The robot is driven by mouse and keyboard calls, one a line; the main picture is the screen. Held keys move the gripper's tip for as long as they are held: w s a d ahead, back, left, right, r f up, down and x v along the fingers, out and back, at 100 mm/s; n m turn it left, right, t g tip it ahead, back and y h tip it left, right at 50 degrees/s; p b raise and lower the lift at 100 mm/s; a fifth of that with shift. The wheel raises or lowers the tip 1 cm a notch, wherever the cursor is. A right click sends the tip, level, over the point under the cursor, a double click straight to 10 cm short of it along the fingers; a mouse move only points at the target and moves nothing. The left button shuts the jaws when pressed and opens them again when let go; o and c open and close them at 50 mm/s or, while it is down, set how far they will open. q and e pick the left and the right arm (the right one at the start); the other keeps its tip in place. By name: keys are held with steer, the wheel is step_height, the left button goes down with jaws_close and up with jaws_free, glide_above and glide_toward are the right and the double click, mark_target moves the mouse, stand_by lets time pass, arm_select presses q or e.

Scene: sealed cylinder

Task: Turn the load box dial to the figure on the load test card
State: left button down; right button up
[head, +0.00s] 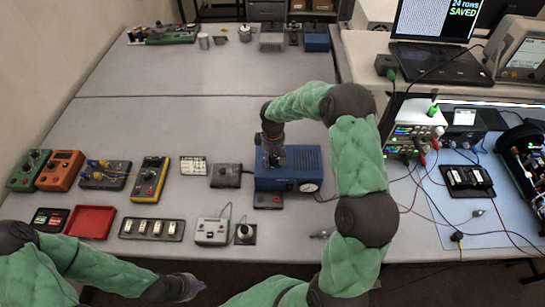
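A blue box (304,165) with a round white dial face (309,187) on its lower front stands mid-table; I cannot tell whether it is the load box. My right gripper (272,160) points down over its left end; its fingertips are too small and dark to read, and contact is unclear. A pale card with dark marks (193,166) lies to the left; its figures are not legible, so I cannot tell whether it is the load test card. My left gripper (196,287) is low at the front edge, away from the boxes, its finger gap unclear.
Green (29,168), orange (60,170) and yellow (149,179) instruments stand at left, near a red tray (90,222). A grey box with leads (211,231) is in front. A laptop (440,50) reads "24 rows SAVED".

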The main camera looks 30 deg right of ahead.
mark_target(273, 158)
steer(key=shift+w+r, duration=0.15)
steer(key=shift+r, duration=0.25)
step_height(273, 158, up, 11)
steer(key=shift+r, duration=0.15)
stand_by(0.5)
